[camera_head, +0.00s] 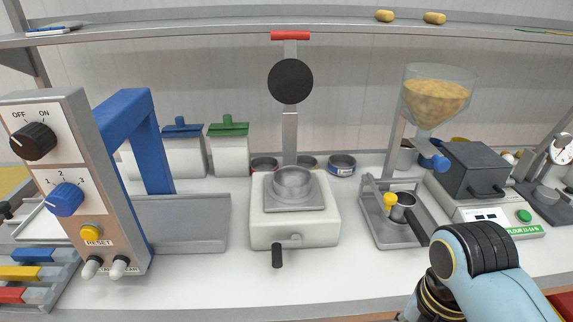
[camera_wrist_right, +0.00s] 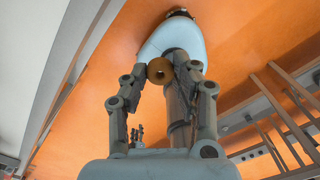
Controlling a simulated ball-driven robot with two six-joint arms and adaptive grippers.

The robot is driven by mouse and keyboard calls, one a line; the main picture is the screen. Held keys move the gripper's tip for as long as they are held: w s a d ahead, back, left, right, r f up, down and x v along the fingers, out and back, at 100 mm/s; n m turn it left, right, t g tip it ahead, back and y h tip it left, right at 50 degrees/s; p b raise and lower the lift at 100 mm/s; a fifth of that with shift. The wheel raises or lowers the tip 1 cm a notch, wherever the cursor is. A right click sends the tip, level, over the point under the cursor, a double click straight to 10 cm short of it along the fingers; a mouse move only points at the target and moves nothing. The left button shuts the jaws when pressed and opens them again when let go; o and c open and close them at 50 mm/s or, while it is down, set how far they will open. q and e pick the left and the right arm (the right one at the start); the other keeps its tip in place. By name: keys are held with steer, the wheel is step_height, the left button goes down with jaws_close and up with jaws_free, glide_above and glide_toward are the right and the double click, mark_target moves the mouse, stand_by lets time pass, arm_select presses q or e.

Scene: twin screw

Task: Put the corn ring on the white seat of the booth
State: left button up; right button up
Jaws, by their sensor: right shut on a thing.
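The ring sits between the fingertips, in front of a pale blue part of my own arm. In the head view my right arm (camera_head: 478,265) comes in at the lower right, and its gripper is out of the picture. My left gripper is in neither view. I cannot make out for certain which thing is the booth, and no white seat shows clearly.
A white press (camera_head: 295,226) with a metal cup stands mid-bench. A control panel (camera_head: 90,180) and blue frame (camera_head: 130,115) stand left. A hopper (camera_head: 436,98), a metal tray (camera_head: 400,237) and a scale (camera_head: 500,216) stand right. The front bench strip is clear.

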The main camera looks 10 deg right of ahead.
steer(key=shift+s+f+b, duration=0.35)
steer(key=shift+s+b, duration=0.05)
steer(key=shift+f+b, duration=0.3)
steer(key=shift+b, duration=0.05)
step_height(320, 180, down, 19)
steer(key=b, duration=1.8)
steer(key=shift+f, duration=0.15)
steer(key=shift+s, duration=0.1)
